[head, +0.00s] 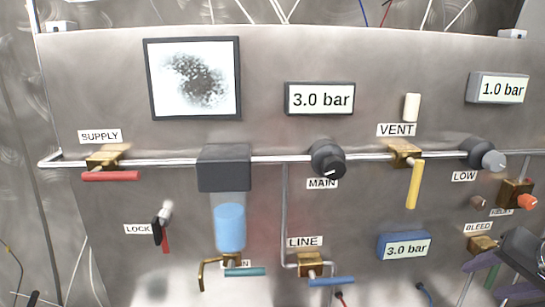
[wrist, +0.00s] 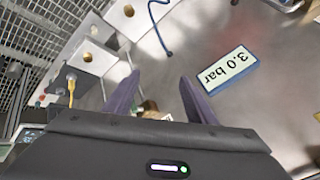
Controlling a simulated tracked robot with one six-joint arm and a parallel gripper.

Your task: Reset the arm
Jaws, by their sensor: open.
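My gripper shows in the wrist view (wrist: 152,95) with its two purple fingers spread apart and nothing between them. In the head view part of my gripper (head: 488,276) is at the lower right edge, near the brass BLEED valve (head: 482,245). Behind the fingers in the wrist view, a small brass part (wrist: 150,108) is partly hidden by the gripper body. I cannot tell whether a finger touches the panel fittings.
The steel panel (head: 130,215) carries a red SUPPLY handle (head: 110,176), a yellow VENT handle (head: 414,184), a blue LINE handle (head: 332,282) and the MAIN knob (head: 328,160). A blue gauge (head: 404,247) reads 3.0 bar; it also shows in the wrist view (wrist: 229,70). An orange-knobbed valve (head: 526,202) is close above my gripper.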

